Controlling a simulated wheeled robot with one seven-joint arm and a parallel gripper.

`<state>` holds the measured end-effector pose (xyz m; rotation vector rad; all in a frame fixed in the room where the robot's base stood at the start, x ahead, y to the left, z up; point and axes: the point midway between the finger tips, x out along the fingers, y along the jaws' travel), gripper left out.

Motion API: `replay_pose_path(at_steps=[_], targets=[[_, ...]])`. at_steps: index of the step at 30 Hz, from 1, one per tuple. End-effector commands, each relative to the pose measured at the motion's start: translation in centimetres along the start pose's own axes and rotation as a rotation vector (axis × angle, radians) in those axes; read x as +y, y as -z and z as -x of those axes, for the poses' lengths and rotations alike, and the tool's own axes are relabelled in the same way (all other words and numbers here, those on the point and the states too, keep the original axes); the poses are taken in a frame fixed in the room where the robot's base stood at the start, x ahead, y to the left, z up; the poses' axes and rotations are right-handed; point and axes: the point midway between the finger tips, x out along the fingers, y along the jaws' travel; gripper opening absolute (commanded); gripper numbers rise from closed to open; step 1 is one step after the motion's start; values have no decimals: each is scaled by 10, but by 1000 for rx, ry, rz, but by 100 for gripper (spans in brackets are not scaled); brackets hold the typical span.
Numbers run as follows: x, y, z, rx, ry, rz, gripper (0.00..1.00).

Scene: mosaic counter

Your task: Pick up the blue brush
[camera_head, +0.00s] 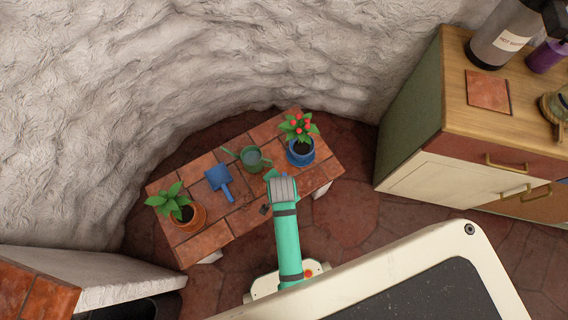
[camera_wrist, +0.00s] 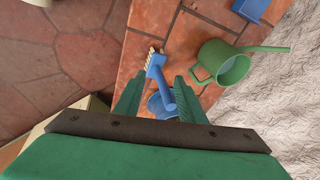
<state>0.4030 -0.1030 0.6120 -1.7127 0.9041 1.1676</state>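The blue brush (camera_wrist: 156,66) lies on the tiled bench (camera_wrist: 190,32) in the wrist view, with pale bristles at its far end and its handle pointing back towards my gripper (camera_wrist: 158,88). My gripper is open, with one green finger on each side of the handle in the picture. I cannot tell how far above the handle the fingers are. In the head view my gripper (camera_head: 271,176) is over the front part of the bench, and my arm hides most or all of the brush.
A green watering can (camera_head: 252,159), a blue dustpan (camera_head: 219,181), a plant in an orange pot (camera_head: 187,219) and a red-flowered plant in a blue pot (camera_head: 301,155) stand on the bench. A rough white wall (camera_head: 150,80) curves behind. A wooden cabinet (camera_head: 430,130) is right.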

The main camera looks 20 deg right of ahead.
Motion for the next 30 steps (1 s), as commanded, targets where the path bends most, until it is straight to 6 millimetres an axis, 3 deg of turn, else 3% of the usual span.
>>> replay_pose_path(at_steps=[9, 18, 30], targets=[[-24, 33, 9, -105, -181, -249, 36], [-33, 46, 23, -152, -281, -367, 36], [-20, 36, -22, -156, -288, -374, 36]])
